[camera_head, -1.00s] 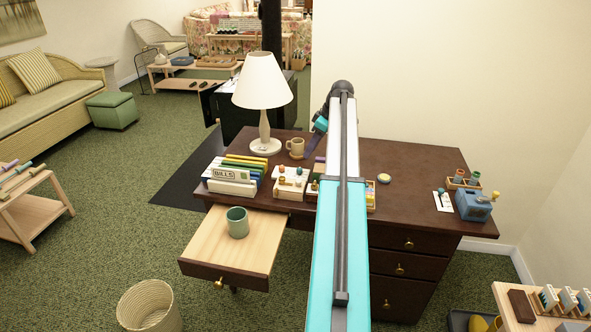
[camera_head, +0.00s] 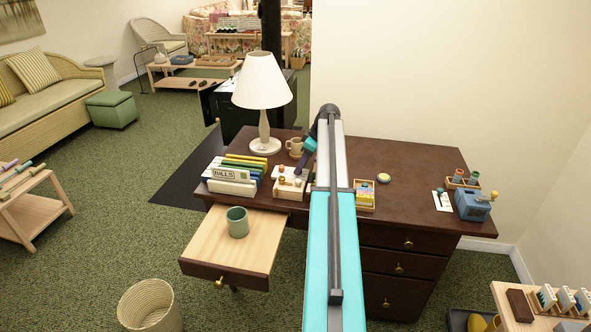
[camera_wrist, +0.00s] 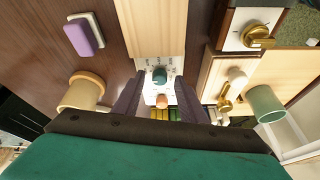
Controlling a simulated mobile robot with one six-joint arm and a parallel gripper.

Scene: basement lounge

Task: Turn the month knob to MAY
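A light wooden box with a white dial face (camera_wrist: 150,72) lies below my gripper in the wrist view. The face carries a teal knob (camera_wrist: 160,75) ringed by small marks, and an orange knob (camera_wrist: 162,101) beside it. The lettering is too small to read, so I cannot tell which month is set. My gripper (camera_wrist: 158,88) is open, its two dark fingers on either side of the knobs; I see no clear contact. In the head view the box (camera_head: 289,190) stands on the desk, and my gripper above it is partly hidden by my arm.
The dark desk (camera_head: 415,165) also bears a lamp (camera_head: 263,85), a tan mug (camera_head: 295,148), a BILLS file rack (camera_head: 231,187), a tray of coloured pieces (camera_head: 364,197) and a blue crank sharpener (camera_head: 473,205).

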